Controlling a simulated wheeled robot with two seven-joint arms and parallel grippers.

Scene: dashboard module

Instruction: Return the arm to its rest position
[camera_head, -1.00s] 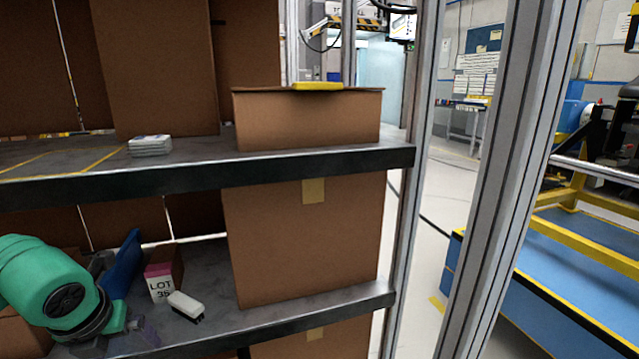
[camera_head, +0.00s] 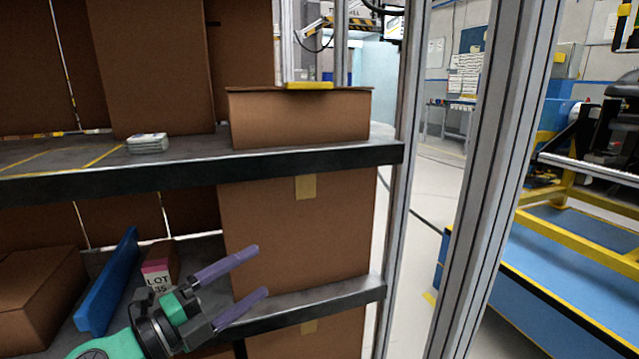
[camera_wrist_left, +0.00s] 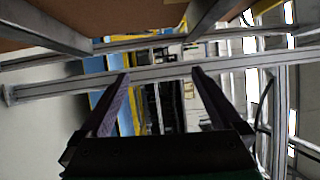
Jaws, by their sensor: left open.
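My left gripper (camera_head: 258,272) is in front of the lower shelf in the head view, its two purple fingers spread apart and pointing right. Nothing is between the fingers. The green wrist comes in from the bottom left. In the left wrist view the fingers (camera_wrist_left: 160,75) are also apart and empty, with metal rails beyond them. My right gripper is not in view.
A cardboard box with a LOT label (camera_head: 158,276) and a blue panel (camera_head: 108,283) are on the lower shelf behind my arm. A large carton (camera_head: 290,235) is close by. The shelf edge (camera_head: 330,304) and metal upright (camera_head: 398,215) lie to the right.

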